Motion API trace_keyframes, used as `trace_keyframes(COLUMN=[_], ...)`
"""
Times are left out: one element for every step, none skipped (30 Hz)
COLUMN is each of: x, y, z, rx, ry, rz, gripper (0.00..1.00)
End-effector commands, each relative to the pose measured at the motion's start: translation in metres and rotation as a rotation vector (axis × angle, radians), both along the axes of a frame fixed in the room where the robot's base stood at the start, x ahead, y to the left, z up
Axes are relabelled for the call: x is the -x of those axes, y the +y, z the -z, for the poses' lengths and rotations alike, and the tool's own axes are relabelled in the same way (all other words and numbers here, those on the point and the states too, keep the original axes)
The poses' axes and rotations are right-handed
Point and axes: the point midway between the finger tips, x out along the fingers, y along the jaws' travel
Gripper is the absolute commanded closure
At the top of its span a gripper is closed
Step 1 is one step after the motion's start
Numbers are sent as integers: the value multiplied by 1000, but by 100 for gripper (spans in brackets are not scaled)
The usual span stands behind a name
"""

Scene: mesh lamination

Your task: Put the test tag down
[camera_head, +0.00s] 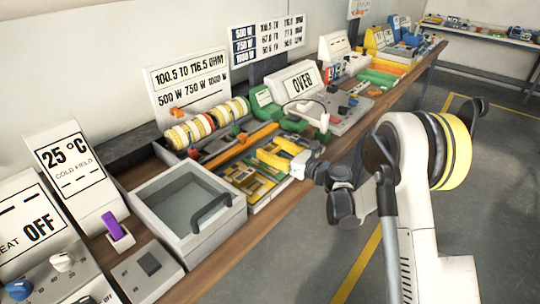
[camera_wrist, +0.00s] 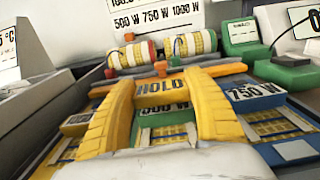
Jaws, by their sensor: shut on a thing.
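My gripper (camera_head: 272,153) reaches over the tray of mesh pieces at the middle of the bench. In the wrist view its two yellow fingers (camera_wrist: 160,84) close on the test tag (camera_wrist: 160,89), a yellow plate lettered HOLD. The tag lies between the fingertips, above a piece lettered 500 W (camera_wrist: 163,112). I cannot tell whether the tag touches what is under it. In the head view the tag is too small to make out.
A piece lettered 750 W (camera_wrist: 255,92) lies to the right. The floor (camera_head: 300,260) in front is clear.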

Motion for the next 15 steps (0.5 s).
trace_keyframes(x=[0,0,0,0,0,0,0,0,0,0,0,0,0,0,0], y=[0,0,0,0,0,0,0,0,0,0,0,0,0,0,0], z=[12,14,14,13,12,12,12,12,12,12,13,14,15,15,15], rx=[0,0,0,0,0,0,0,0,0,0,0,0,0,0,0], ry=[0,0,0,0,0,0,0,0,0,0,0,0,0,0,0], rz=[0,0,0,0,0,0,0,0,0,0,0,0,0,0,0], gripper=[67,67,67,67,67,67,67,67,67,67,67,67,67,30,18])
